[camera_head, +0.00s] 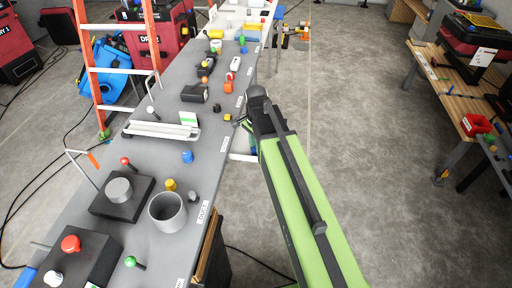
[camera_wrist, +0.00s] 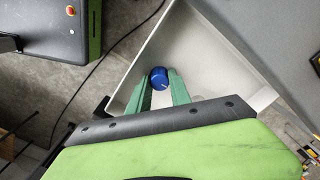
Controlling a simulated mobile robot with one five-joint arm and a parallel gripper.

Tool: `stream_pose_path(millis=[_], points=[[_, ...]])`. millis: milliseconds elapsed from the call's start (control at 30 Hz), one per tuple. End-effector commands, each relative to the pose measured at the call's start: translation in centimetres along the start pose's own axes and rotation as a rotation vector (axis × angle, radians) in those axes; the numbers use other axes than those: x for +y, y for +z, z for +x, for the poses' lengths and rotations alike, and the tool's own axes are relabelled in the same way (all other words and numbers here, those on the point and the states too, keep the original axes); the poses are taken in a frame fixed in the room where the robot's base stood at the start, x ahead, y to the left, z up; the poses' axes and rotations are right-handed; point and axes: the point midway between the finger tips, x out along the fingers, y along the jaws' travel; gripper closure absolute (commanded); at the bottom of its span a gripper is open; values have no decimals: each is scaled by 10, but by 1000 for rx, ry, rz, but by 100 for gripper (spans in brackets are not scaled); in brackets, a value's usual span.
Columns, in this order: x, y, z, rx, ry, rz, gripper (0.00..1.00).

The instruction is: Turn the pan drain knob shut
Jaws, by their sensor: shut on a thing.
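The pan drain knob (camera_wrist: 159,73) is a round blue knob with a pale pointer mark on its face, in the wrist view. It sits at the white pan (camera_wrist: 208,52), which has sloping walls. My gripper (camera_wrist: 158,86) has its two green fingers on either side of the knob and is shut on it. In the head view, my green arm reaches to the right edge of the long bench, and a piece of the pan (camera_head: 240,146) shows beside it. The arm largely hides the knob and fingers there.
The grey bench (camera_head: 218,150) carries many small objects, including a grey cup (camera_head: 168,212) and a black block with a round top (camera_head: 120,192). An orange ladder (camera_head: 85,60) stands on its left. The floor (camera_head: 350,130) to the right is clear up to a wooden bench (camera_head: 455,85).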

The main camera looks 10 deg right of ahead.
Motion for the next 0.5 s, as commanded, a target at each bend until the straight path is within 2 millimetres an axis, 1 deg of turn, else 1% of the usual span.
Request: stream_pose_path(millis=[167, 500], points=[[0, 1, 0, -1, 1, -115, 100], [0, 1, 0, -2, 1, -431, 100]])
